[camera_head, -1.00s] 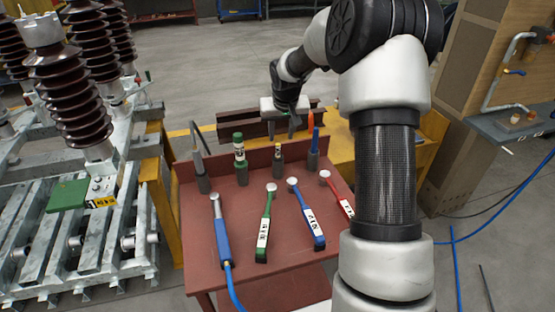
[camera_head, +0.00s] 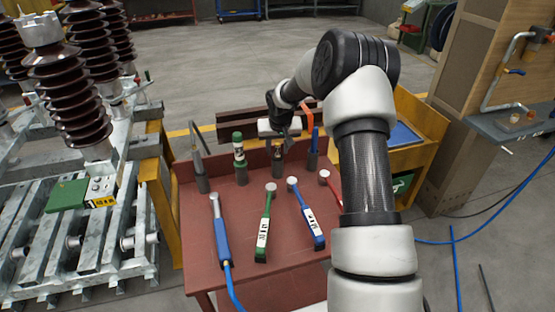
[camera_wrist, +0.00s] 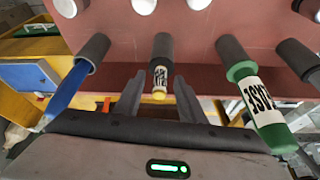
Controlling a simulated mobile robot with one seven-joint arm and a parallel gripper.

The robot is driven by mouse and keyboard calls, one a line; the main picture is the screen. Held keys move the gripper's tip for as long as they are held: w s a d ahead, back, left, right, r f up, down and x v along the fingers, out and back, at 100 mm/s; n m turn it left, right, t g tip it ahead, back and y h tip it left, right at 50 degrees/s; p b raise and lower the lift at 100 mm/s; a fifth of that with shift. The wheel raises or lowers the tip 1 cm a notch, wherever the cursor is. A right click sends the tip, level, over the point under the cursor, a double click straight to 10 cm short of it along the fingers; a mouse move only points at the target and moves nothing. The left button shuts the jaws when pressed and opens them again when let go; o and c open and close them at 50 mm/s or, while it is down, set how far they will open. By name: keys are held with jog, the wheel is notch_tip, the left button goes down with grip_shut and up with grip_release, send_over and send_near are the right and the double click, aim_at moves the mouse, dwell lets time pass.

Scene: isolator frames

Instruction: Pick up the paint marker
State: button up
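A dark, slim marker with a white label and a yellow tip, likely the paint marker (camera_head: 277,153), stands upright in a dark holder at the back of the red table. The wrist view shows it (camera_wrist: 160,78) with its lower part inside the holder. My gripper (camera_head: 284,140) is above and close to it. In the wrist view my gripper (camera_wrist: 160,86) is open, with one finger on each side of the yellow-tipped end and visible gaps between. In the head view my gripper partly covers the marker's top.
A green labelled bottle-like marker (camera_head: 239,150) stands left of it, and a blue pen-like tool (camera_head: 314,142) stands right. A grey hooked tool (camera_head: 197,150) is at the far left. Several hammer-like tools and a blue-handled tool (camera_head: 222,243) lie on the red table (camera_head: 195,262).

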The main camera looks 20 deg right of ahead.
grip_shut()
